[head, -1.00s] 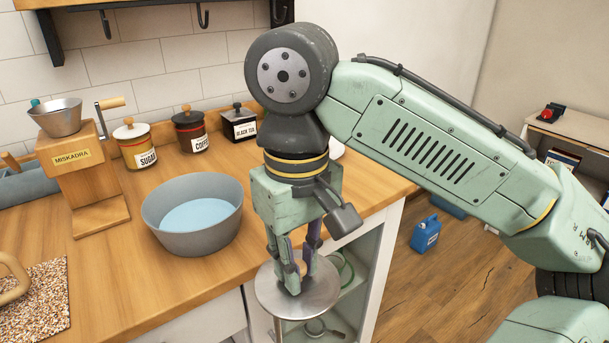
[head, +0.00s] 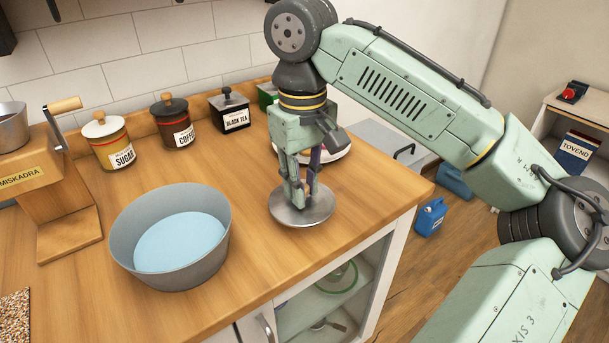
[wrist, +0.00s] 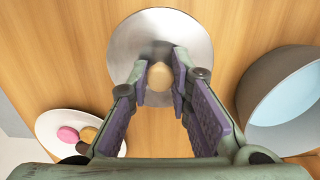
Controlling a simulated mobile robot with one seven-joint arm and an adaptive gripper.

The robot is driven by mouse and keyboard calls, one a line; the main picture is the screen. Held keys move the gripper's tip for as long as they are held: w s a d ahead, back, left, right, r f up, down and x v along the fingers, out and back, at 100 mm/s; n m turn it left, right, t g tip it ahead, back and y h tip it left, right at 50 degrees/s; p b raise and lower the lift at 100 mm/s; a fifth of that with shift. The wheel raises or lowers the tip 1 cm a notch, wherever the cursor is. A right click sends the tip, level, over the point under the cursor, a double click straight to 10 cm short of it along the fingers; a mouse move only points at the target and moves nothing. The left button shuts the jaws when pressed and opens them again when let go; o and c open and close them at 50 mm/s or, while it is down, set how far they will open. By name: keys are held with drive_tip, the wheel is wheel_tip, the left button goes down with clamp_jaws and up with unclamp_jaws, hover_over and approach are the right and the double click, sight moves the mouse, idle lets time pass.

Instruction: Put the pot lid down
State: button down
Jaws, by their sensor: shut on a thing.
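The pot lid (head: 301,213) is a round, shiny metal disc with a small wooden knob, and the knob shows in the wrist view (wrist: 159,76). My gripper (head: 299,201) is shut on the knob, with the purple finger pads on either side of it. The lid is level, over the wooden counter right of the grey bowl, and looks to be at or very near the counter top. Whether it touches the wood is hard to tell. In the head view my fingers hide the knob.
A grey bowl (head: 127,241) with a pale blue inside stands left of the lid. A white plate (wrist: 52,128) with small round items is behind it. Sugar (head: 111,143), coffee (head: 172,122) and black tea (head: 229,110) canisters line the wall. Bare counter lies in front.

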drive_tip(key=w, duration=0.2)
drive_tip(key=w+p, duration=0.1)
drive_tip(key=w, duration=0.2)
drive_tip(key=shift+d+f, duration=0.1)
drive_tip(key=shift+f, duration=0.1)
drive_tip(key=shift+w+f+p, duration=0.1)
drive_tip(key=shift+f+p, duration=0.25)
drive_tip(key=shift+f, duration=1.4)
drive_tip(key=shift+f, duration=0.2)
drive_tip(key=c, duration=1.5)
unclamp_jaws()
drive_tip(key=shift+o, duration=0.2)
drive_tip(key=shift+r, duration=0.1)
wheel_tip(320, 180, up, 12)
drive_tip(key=b, duration=0.1)
